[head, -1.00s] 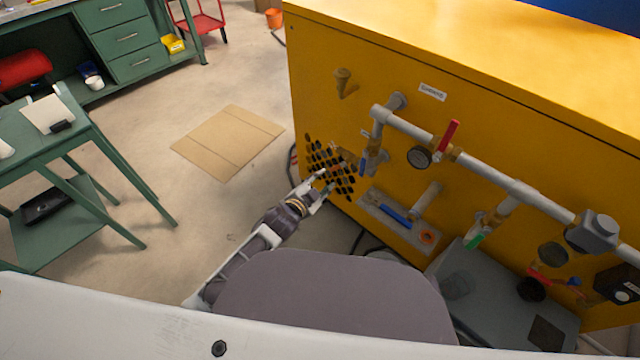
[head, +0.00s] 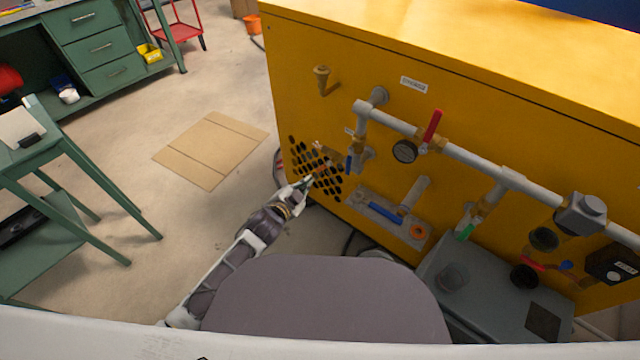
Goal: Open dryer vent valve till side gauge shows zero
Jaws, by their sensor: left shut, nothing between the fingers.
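The yellow cabinet (head: 300,80) carries a grey pipe run with several valves. A small valve with a blue handle (head: 348,164) hangs below the pipe's left end, beside a black-holed grille (head: 330,187). A round gauge (head: 405,151) sits under the pipe near a red lever (head: 433,124); its reading is too small to tell. Which valve is the dryer vent is not legible. My left gripper (head: 306,183) is shut and empty, in front of the grille, left of and below the small blue-handled valve, and apart from it. My right gripper is out of view.
A green-handled valve (head: 465,231) and a blue bar on a grey bracket (head: 386,214) are further right. A grey box (head: 490,300) stands low at the right. A green table (head: 50,165) is at left. Cardboard (head: 210,150) lies on otherwise open floor.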

